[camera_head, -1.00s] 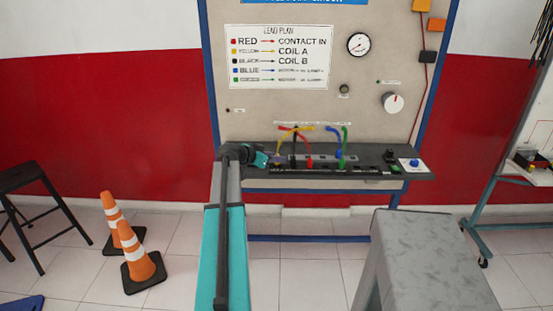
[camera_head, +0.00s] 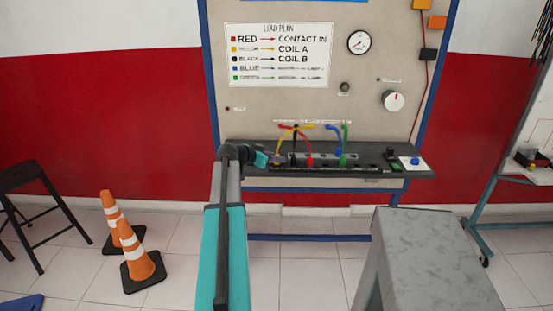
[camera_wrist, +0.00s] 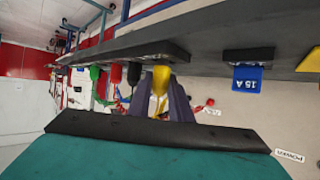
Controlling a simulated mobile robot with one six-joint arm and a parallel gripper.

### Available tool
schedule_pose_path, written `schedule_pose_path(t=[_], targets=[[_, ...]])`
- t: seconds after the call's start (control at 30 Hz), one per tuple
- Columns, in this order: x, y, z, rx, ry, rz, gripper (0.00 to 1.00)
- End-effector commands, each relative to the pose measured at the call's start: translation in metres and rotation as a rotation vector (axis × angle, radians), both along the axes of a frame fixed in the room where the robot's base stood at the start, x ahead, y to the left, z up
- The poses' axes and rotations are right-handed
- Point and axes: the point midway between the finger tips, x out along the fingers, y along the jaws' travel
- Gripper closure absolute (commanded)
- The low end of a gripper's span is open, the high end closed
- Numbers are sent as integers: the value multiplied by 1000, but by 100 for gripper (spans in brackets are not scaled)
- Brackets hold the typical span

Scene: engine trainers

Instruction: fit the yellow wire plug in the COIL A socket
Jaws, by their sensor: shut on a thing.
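The yellow wire plug (camera_wrist: 161,77) is between the two purple-grey fingers of my gripper (camera_wrist: 162,104) in the wrist view. Its end meets the edge of the dark socket strip; I cannot tell whether it is inside a socket. In the head view my gripper (camera_head: 275,160) is at the left end of the bench strip, with the yellow lead (camera_head: 281,142) arching up from it. The COIL A line (camera_head: 293,49) is on the lead plan; the COIL A socket itself is not readable, and the fingers hide part of the plug.
A red plug (camera_wrist: 116,73), a black plug (camera_wrist: 134,74) and a green plug (camera_wrist: 95,72) stand left of the yellow one in the wrist view. A blue 15 A block (camera_wrist: 247,78) is to the right.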

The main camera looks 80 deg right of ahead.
Motion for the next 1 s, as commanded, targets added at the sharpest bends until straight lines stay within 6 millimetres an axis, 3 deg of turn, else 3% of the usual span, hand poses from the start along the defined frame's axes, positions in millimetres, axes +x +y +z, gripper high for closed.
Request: schedule_pose_path(t=[0.7, 0.73, 0.77, 1.0], targets=[[0, 0, -7, 0, 0, 0, 100], [0, 0, -6, 0, 0, 0, 77], [0, 0, -6, 0, 0, 0, 72], [0, 0, -6, 0, 0, 0, 72]])
